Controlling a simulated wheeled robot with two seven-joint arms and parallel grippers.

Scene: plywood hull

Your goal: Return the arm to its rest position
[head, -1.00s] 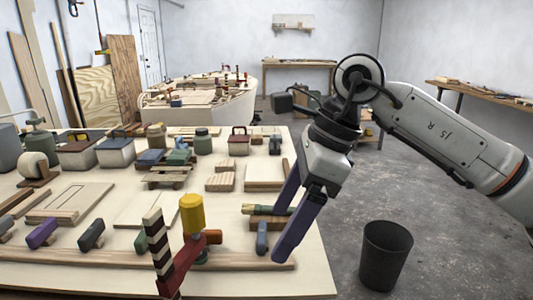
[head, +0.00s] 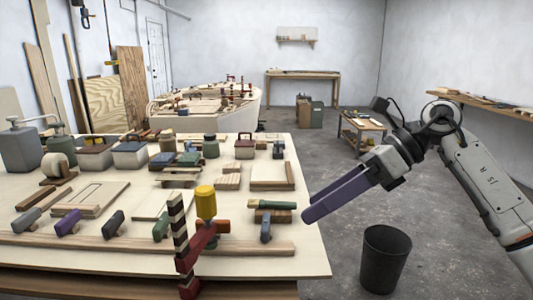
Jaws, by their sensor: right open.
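My right arm comes in from the right. Its gripper (head: 308,217) has two long purple fingers that point left and down. It is open and holds nothing. The fingertips are just off the right edge of the work table (head: 315,262), apart from the things on it. My left gripper is out of view.
A dark bin (head: 385,258) stands on the floor below my right arm. The table holds clamps, a yellow-topped cylinder (head: 205,203), a green-handled brush (head: 270,204), blocks and containers. A low trolley (head: 362,130) stands behind the arm.

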